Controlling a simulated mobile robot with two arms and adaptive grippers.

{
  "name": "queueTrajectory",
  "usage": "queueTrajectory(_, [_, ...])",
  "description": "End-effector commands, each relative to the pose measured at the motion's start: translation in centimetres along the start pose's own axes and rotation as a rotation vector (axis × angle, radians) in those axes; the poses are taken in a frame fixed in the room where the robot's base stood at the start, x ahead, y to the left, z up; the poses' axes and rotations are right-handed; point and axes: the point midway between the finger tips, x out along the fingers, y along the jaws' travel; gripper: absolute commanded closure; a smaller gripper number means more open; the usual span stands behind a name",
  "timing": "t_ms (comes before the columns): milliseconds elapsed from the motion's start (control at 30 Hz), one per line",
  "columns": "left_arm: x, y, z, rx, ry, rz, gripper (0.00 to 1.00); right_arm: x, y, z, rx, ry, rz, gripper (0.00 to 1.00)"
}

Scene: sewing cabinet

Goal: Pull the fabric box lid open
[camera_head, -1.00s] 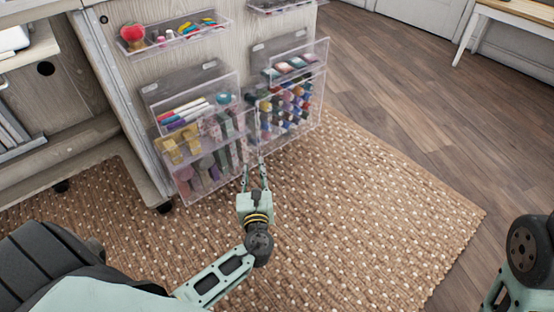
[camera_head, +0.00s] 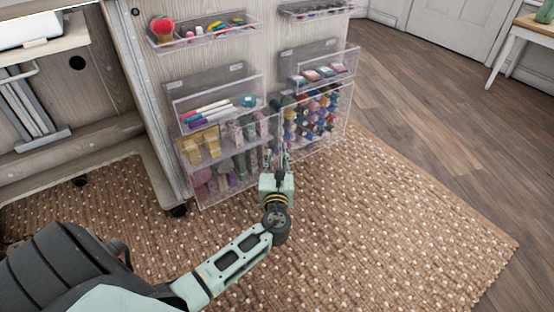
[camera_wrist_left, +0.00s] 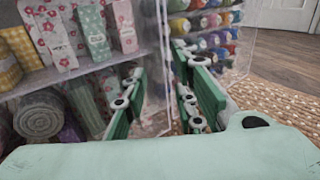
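The fabric box (camera_head: 228,178) is a clear bin at the lower left of the cabinet's side panel, with folded and rolled cloth behind its clear front. It fills the left of the left wrist view (camera_wrist_left: 75,75). Its lid is hard to tell apart from its clear walls. My left gripper (camera_head: 281,152) is at the right end of the box, beside the gap to the thread box. In the left wrist view its two green fingers (camera_wrist_left: 165,95) are spread apart. The clear right edge of the box shows near them; contact cannot be told. My right gripper is not in view.
The clear thread box (camera_head: 318,115) with several spools stands close on the right of my left gripper. A bin of pens (camera_head: 215,108) and a pincushion tray (camera_head: 205,33) hang above. A woven rug (camera_head: 400,220) covers the open floor to the right.

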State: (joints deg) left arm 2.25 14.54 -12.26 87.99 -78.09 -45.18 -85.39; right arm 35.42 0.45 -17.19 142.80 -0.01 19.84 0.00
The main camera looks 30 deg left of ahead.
Motion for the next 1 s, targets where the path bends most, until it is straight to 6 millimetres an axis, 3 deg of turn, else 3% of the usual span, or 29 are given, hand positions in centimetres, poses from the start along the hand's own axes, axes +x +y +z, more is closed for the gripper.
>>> queueTrajectory(67, [-0.02, 0.01, -0.01, 0.000, 0.000, 0.000, 0.76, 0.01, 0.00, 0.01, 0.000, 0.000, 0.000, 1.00])
queueTrajectory(333, [-0.05, 0.00, -0.03, 0.000, 0.000, 0.000, 1.00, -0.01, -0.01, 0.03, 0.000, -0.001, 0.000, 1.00])
queueTrajectory(1000, [-0.18, -0.20, -0.06, 0.001, 0.001, -0.013, 1.00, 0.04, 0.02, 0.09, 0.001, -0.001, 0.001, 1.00])
